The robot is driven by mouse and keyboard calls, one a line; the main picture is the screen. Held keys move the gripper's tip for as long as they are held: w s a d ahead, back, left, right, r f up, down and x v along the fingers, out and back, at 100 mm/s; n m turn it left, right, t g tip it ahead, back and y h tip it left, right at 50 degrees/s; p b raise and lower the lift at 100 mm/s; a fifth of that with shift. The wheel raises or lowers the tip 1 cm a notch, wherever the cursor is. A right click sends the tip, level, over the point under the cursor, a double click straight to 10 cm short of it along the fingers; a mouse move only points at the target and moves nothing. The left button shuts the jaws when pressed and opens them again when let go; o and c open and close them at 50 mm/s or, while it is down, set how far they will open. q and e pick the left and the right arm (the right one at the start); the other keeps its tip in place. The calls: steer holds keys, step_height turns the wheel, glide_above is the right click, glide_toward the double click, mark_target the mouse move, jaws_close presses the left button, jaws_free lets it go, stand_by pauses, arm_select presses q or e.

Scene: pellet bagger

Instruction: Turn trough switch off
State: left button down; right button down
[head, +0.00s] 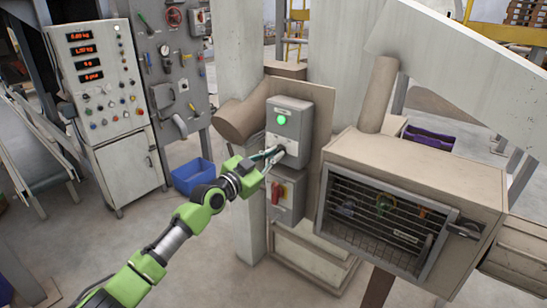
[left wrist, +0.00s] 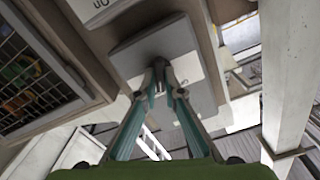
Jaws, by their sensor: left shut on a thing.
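A grey switch box (head: 302,125) with a lit green lamp (head: 281,120) and a pale lower panel is mounted on a beige board. My left gripper (head: 281,152) reaches it from the lower left. Its fingertips meet at the pale panel, below the lamp, shut on the switch there. The fingers hide the switch, so its position cannot be told. In the left wrist view the two teal fingers (left wrist: 160,72) converge on the grey box (left wrist: 190,38). My right gripper is not in view.
Below is a second grey box with a red switch (head: 275,192). To the right stands a beige housing with a barred window (head: 385,225). At the left are a control cabinet (head: 98,75) with red displays, a tool panel (head: 170,60) and a blue bin (head: 193,176).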

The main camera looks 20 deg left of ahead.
arm_select(q)
steer(key=shift+a+n+b, duration=0.1)
steer(key=shift+n+b, duration=0.7)
steer(key=shift+n, duration=4.3)
steer(key=c, duration=2.1)
jaws_free()
steer(key=shift+c, duration=0.2)
steer(key=v, duration=1.2)
